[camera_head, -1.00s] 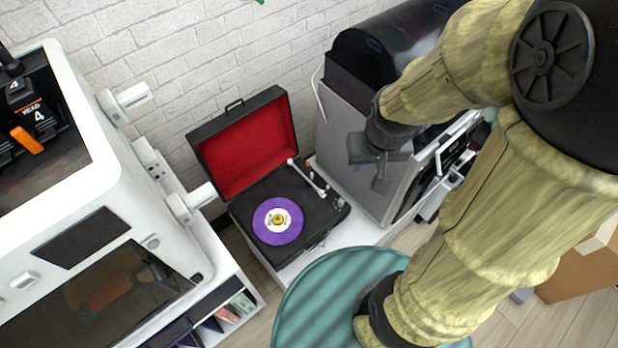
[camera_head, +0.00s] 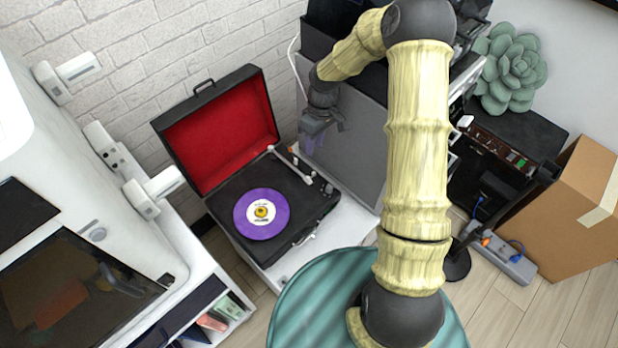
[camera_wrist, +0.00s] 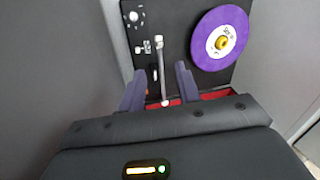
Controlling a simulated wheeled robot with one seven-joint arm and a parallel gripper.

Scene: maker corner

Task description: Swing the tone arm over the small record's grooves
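A purple record (camera_head: 261,213) with a white label and yellow centre lies flat on the deck of a black record player (camera_head: 305,205). It also shows at upper right in the wrist view (camera_wrist: 204,48). The slim pale tone arm (camera_head: 291,164) lies along the deck's right side, beside the record and not over it. In the wrist view the tone arm (camera_wrist: 161,72) appears between my two finger tips. My gripper (camera_head: 321,138) hangs at the right of the player in the head view; its fingers (camera_wrist: 160,82) are apart and nothing is visibly gripped. I cannot tell its height above the tone arm.
The player's red-lined lid (camera_head: 222,135) stands open at the back. A grey cabinet (camera_head: 345,140) stands close on the right, behind my gripper. A white machine (camera_head: 110,210) stands on the left. A round teal stool top (camera_head: 330,300) is in front.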

